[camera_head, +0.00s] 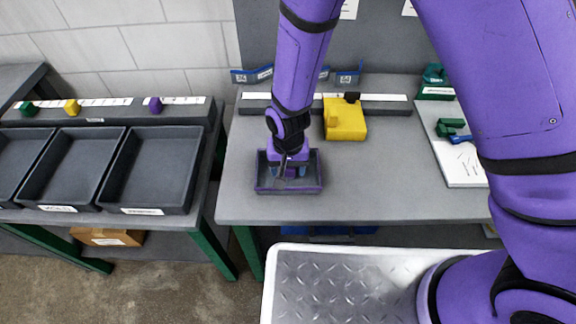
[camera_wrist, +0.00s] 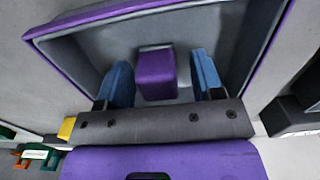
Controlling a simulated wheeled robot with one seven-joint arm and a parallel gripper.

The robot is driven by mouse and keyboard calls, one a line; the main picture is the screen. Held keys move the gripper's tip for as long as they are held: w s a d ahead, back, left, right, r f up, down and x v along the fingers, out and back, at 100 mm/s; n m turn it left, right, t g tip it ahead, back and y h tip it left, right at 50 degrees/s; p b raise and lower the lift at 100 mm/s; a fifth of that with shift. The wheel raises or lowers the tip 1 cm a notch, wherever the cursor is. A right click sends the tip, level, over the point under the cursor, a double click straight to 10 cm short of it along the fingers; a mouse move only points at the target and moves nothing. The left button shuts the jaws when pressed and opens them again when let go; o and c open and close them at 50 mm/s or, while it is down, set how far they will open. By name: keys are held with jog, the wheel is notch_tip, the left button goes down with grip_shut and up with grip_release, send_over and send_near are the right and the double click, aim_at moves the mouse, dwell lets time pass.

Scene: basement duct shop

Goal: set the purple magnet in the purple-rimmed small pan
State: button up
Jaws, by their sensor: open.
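The purple-rimmed small pan (camera_head: 261,186) stands on the grey workbench, and its rim also shows in the wrist view (camera_wrist: 110,17). The purple magnet (camera_wrist: 156,76), a small block with a grey end, is inside the pan in the wrist view and appears to rest on its floor. My gripper (camera_head: 289,175) points down into the pan. In the wrist view its blue fingers (camera_wrist: 163,80) are open on either side of the magnet, with a gap on each side. In the head view my gripper hides the magnet.
A yellow block (camera_head: 344,120) stands behind and right of the pan. Dark trays (camera_head: 155,172) fill the left bench, with coloured knobs, including a purple one (camera_head: 154,104), on the ledge behind. A white board (camera_head: 463,168) with green parts lies right. Bench around the pan's front is clear.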

jog(key=shift+r, duration=0.1)
notch_tip(320, 180, up, 12)
dwell(0.5)
jog(key=shift+r, duration=0.15)
jog(key=d+r+t+y, duration=0.1)
jog(key=d+r+t, duration=0.1)
jog(key=d+r, duration=1.8)
jog(key=s+d+r+t+h, duration=0.1)
jog(key=s+d+r+t, duration=0.2)
jog(key=s+d+r, duration=0.7)
jog(key=s+d, duration=0.3)
jog(key=shift+s+d+r+m, duration=0.2)
jog(key=shift+s+m, duration=0.05)
jog(key=shift+m, duration=0.15)
